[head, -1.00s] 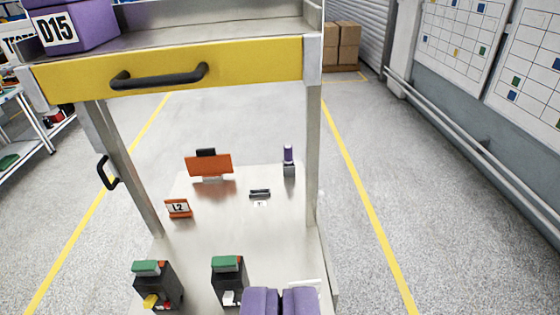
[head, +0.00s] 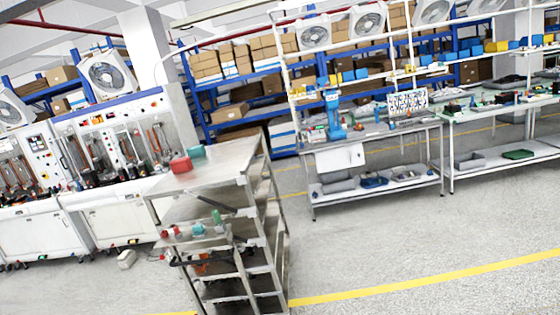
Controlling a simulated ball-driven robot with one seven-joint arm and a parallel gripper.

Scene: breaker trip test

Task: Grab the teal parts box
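A small teal box (head: 197,152) sits on the top shelf of a metal trolley (head: 225,163), left of the picture's middle. It looks like the teal parts box, but it is too small to make out details. A red box (head: 181,164) stands just left of it and a little nearer. My gripper is not in view, so its state and anything in it are hidden.
A workbench with a blue-teal machine (head: 334,116) stands behind to the right. White test cabinets (head: 115,212) line the left. Blue shelving (head: 205,103) with cartons is at the back. Grey floor (head: 400,240) is open at the lower right, crossed by a yellow line (head: 450,274).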

